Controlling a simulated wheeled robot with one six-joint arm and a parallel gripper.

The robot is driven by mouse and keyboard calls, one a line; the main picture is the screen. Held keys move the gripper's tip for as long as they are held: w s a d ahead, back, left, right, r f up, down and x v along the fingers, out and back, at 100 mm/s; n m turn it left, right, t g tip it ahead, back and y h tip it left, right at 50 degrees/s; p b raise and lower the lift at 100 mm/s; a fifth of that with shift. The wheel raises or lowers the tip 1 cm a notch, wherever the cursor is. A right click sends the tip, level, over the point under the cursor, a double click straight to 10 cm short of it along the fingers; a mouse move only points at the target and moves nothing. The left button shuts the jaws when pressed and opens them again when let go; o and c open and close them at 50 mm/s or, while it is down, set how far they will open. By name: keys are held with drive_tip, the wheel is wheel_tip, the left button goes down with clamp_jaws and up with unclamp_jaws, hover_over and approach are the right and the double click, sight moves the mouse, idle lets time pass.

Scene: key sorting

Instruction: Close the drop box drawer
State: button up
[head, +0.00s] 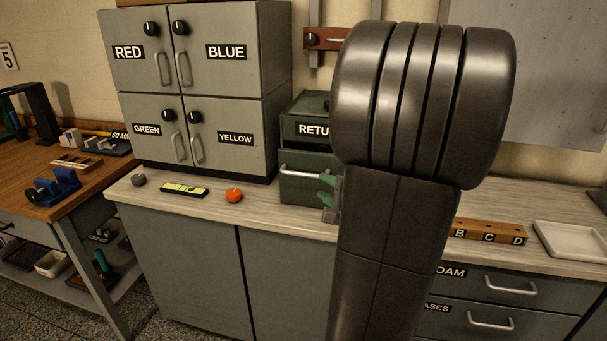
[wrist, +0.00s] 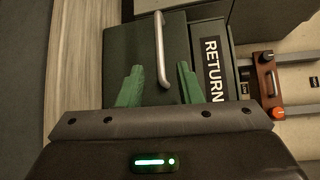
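The drop box (head: 305,104) is a dark green box on the counter, with a RETURN label on its upper front, partly hidden by my arm. Its drawer (head: 300,188) is below the label, with a pale bar handle (head: 304,171). The drawer front seems to stand forward of the upper front; how far is unclear. My gripper (head: 328,190) is at the drawer's right side, mostly hidden by my arm. In the wrist view, my gripper (wrist: 159,82) has its green fingers spread, facing the drawer front (wrist: 148,45). The handle (wrist: 161,48) lies between the finger lines; contact is unclear.
A grey cabinet (head: 200,85) with colour-labelled doors stands left of the box. An orange knob-like item (head: 234,195), a yellow-green level (head: 184,190) and a grey knob-like item (head: 138,179) lie before it. A lettered wooden block (head: 486,231) and white tray (head: 571,240) are right.

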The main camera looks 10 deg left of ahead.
sight(306, 176)
drive_tip(key=x, duration=1)
drive_tip(key=shift+w+a+f, duration=0.1)
drive_tip(key=shift+w+a, duration=0.05)
drive_tip(key=shift+w, duration=0.05)
clamp_jaws()
